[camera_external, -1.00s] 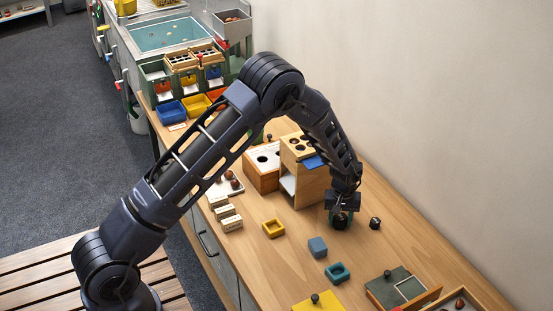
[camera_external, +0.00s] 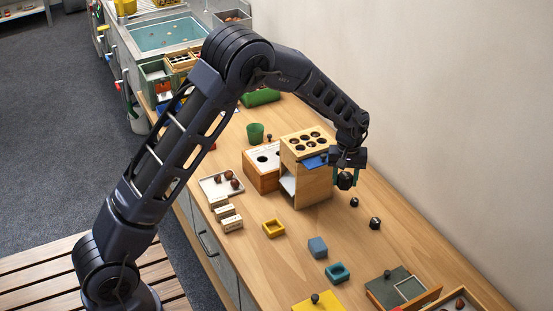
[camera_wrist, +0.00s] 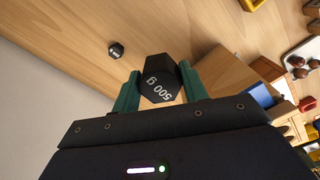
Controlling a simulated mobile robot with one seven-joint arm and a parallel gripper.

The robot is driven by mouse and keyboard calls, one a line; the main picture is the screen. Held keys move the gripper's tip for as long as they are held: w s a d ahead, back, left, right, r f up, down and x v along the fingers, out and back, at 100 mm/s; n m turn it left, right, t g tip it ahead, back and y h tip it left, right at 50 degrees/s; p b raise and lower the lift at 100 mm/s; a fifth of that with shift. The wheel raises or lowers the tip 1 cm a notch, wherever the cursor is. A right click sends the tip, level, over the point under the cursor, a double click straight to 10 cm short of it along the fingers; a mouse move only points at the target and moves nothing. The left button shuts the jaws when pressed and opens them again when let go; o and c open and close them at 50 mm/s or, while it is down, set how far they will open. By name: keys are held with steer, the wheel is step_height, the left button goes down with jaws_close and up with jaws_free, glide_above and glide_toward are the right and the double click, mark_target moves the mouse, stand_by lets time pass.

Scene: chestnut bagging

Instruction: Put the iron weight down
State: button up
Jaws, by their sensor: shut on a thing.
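My gripper (camera_external: 347,174) is shut on a black iron weight (camera_external: 345,182) and holds it above the wooden counter, right of the wooden box with holes. In the wrist view the weight (camera_wrist: 159,82) reads "500 g" and sits between the green fingers (camera_wrist: 160,72). A smaller black weight (camera_external: 375,223) stands on the counter to the lower right. Another small black weight (camera_external: 354,202) stands on the counter just below the gripper. The wrist view shows one small weight (camera_wrist: 115,50) on the bare wood.
The wooden box with round holes (camera_external: 307,160) and a blue part stands close left of the gripper. A yellow tray (camera_external: 273,229), a blue block (camera_external: 317,247) and a teal tray (camera_external: 337,273) lie nearer. A white tray (camera_external: 208,188) holds chestnuts. Bare counter surrounds the small weights.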

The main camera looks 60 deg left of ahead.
step_height(320, 180, up, 2)
steer(key=n, duration=0.1)
glide_above(400, 254)
step_height(400, 254, down, 19)
stand_by(0.7)
steer(key=shift+f, duration=0.15)
steer(key=o, duration=1.4)
steer(key=shift+c, duration=0.2)
